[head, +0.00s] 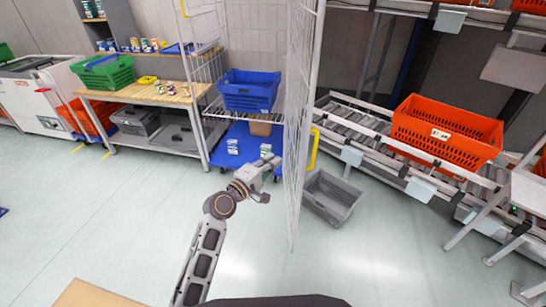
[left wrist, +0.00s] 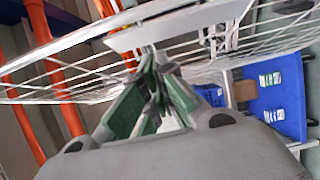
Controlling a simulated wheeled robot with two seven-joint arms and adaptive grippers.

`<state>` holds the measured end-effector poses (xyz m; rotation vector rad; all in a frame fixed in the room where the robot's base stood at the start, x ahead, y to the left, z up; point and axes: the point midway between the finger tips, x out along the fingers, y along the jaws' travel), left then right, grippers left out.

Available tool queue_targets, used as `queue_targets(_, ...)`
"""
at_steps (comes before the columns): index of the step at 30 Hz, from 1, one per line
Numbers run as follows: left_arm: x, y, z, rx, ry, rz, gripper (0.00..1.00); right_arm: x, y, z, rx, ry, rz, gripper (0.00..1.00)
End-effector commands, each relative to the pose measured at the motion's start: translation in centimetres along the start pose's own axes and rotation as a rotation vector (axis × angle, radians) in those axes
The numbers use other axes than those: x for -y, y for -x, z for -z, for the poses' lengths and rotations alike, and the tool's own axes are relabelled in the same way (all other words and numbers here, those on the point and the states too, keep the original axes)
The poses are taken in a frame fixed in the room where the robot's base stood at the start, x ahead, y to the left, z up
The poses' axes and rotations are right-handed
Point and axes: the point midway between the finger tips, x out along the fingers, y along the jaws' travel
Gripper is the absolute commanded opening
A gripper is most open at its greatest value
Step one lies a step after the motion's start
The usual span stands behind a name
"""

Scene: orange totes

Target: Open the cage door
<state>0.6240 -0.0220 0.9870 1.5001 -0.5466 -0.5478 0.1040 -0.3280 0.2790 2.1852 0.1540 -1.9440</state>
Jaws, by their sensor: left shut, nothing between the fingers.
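The cage (head: 220,45) is a white wire frame standing at the back middle. Its mesh door (head: 297,110) is swung out toward me and seen nearly edge-on, so the cage front looks open. A yellow handle (head: 314,148) shows on the right side of the door. My left gripper (head: 270,170) is just left of the door, in front of the cage. In the left wrist view its green-padded fingers (left wrist: 150,98) are together and empty, close to white wire mesh (left wrist: 75,70). I cannot tell whether they touch it. My right gripper is not in view.
A blue tote (head: 249,90) is on the cage shelf, above a blue base (head: 225,150). A grey tote (head: 332,196) lies on the floor right of the door. A conveyor with an orange tote (head: 445,130) stands right, a wooden workbench (head: 150,95) left. The left front floor is clear.

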Motion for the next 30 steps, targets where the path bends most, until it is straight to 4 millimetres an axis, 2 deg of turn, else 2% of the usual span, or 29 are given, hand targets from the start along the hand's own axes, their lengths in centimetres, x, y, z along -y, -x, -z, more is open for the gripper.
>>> queue_targets(5, 0.0, 1.4, -0.7, 0.000, 0.000, 0.000, 0.00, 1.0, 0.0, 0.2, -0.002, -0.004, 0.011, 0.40)
queue_targets(12, 0.0, 2.4, -1.1, 0.000, -0.001, 0.000, 0.00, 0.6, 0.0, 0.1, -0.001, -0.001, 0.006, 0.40)
queue_targets(30, 0.1, 2.4, -1.1, -0.001, -0.001, 0.002, 0.00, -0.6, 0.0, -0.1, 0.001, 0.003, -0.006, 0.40)
